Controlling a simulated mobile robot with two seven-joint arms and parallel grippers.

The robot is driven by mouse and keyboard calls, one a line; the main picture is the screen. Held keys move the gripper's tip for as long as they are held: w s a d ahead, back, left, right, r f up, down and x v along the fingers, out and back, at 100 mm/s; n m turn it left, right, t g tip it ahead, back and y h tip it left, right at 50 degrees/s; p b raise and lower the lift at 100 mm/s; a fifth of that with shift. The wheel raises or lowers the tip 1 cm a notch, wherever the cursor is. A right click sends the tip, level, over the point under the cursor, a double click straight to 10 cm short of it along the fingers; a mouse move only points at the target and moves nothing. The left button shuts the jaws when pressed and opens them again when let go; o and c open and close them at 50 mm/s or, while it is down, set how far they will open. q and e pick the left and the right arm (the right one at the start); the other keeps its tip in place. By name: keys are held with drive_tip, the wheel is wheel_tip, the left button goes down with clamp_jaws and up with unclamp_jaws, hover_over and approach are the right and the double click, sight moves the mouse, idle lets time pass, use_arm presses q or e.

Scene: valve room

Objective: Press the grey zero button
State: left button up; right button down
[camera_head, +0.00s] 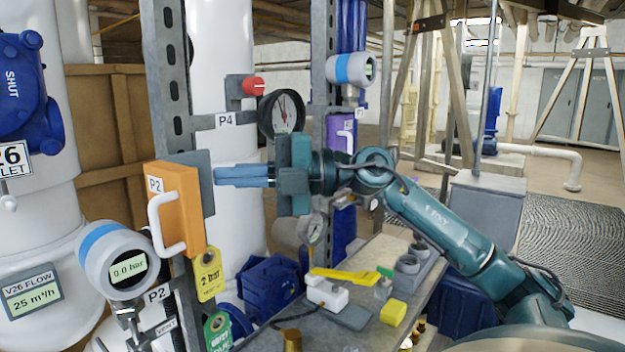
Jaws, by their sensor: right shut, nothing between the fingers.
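My right gripper (218,176) comes in from the right with its blue fingers shut and empty, pointing left. Its fingertips are at the right edge of a grey plate (205,183) behind the orange P2 box (178,210); I cannot tell whether they touch it. The box has a white handle on its front. I cannot make out a grey zero button anywhere; it may be hidden or too small. A round P2 display (127,268) reading 0.0 bar stands below left of the box. My left gripper is not in view.
A bench (398,262) below carries a yellow tool (345,275), a yellow block (393,313) and small fittings. White pipes and a slotted post stand close at the left.

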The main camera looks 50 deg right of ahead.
drive_tip(key=b+v, duration=0.3)
drive_tip(key=v, duration=0.5)
drive_tip(key=shift+d+f, duration=0.2)
drive_tip(key=shift+d, duration=0.35)
